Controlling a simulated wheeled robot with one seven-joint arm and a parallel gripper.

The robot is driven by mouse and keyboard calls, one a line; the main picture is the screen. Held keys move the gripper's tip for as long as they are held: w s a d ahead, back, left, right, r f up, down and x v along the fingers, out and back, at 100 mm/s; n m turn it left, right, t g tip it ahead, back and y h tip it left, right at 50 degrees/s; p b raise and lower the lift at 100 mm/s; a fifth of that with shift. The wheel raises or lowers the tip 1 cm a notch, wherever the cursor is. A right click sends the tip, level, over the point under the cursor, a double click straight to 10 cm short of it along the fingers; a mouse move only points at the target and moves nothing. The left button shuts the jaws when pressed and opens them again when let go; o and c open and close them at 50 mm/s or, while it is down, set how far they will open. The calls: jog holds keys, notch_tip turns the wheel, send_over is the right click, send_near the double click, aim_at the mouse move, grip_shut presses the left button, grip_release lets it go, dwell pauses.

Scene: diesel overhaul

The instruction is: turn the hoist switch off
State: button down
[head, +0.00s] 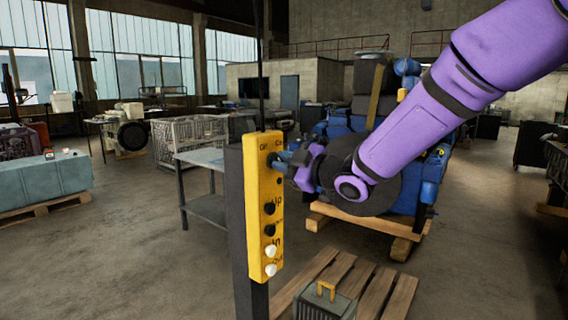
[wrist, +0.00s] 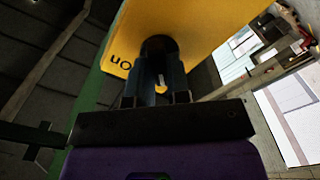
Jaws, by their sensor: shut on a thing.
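My gripper (head: 283,161) is shut on the switch, reaching in from the right. In the wrist view the fingers (wrist: 157,80) close around a dark round knob (wrist: 158,47) on the yellow face (wrist: 205,28), with the word "on" upside down beside it. The switch's exact angle is hard to tell.
Black buttons (head: 269,208) and white buttons (head: 271,250) run down the box below the switch. A blue engine (head: 405,195) stands on a pallet behind my arm. A wooden pallet (head: 375,285) and a grey case with a yellow handle (head: 325,303) are low in front.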

jog(key=c, duration=1.1)
grip_release()
jog(key=v, duration=1.1)
